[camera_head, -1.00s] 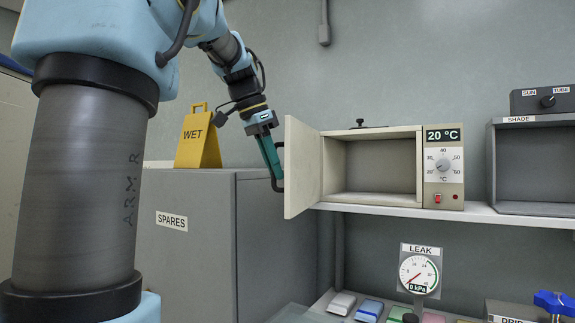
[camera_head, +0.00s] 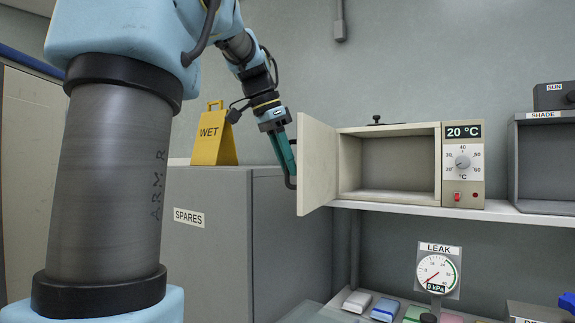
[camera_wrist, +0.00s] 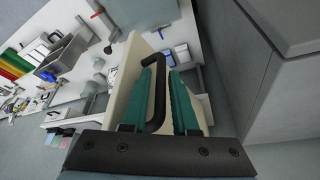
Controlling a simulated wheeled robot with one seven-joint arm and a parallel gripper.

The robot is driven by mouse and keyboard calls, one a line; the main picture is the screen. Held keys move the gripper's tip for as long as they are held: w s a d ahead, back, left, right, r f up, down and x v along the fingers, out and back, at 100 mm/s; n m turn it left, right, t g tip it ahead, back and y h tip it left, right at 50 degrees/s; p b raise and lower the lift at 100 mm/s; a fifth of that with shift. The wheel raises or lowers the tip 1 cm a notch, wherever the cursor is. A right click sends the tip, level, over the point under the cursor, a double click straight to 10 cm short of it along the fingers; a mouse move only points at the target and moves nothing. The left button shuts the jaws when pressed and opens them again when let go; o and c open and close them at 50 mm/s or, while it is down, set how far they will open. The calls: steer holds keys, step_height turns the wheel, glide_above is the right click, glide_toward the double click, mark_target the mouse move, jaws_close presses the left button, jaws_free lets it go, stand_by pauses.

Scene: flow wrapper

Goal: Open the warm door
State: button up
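The warm door (camera_head: 318,165) is the pale door of the beige box (camera_head: 461,170) with the 20 °C display. It stands swung open to the left, and the empty inside of the box shows. Its black handle (camera_head: 291,168) is on the outer face. My gripper (camera_head: 287,165) is at this handle, left of the door. In the wrist view, the handle (camera_wrist: 159,95) lies between the two green fingers of my gripper (camera_wrist: 165,85), close to the left finger. A narrow gap seems to show by the right finger. The door's edge (camera_wrist: 128,72) is behind the fingers.
The grey SPARES cabinet (camera_head: 212,240) stands left of and below the door, with a yellow WET sign (camera_head: 213,135) on top. The box sits on a white shelf (camera_head: 420,209). A SHADE box (camera_head: 545,165) is to its right and a LEAK gauge (camera_head: 437,272) below.

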steer(key=v, duration=1)
steer(key=shift+r, duration=0.2)
steer(key=shift+a, duration=0.2)
steer(key=w+a+f+n+y, duration=0.15)
steer(key=f+n, duration=0.25)
steer(key=f, duration=0.8)
steer(key=w+a+f+n, duration=0.1)
steer(key=a+f+n, duration=0.15)
steer(key=f, duration=0.85)
steer(key=s+a+f+n+y, duration=0.1)
steer(key=s+a+f+n, duration=0.1)
steer(key=s+f, duration=0.5)
steer(key=s+a+f+n+y, duration=0.1)
steer(key=s+f+n, duration=0.3)
steer(key=f, duration=1.1)
steer(key=s+a, duration=0.1)
steer(key=s, duration=0.2)
steer(key=shift+s+f, duration=0.2)
steer(key=shift+s, duration=0.05)
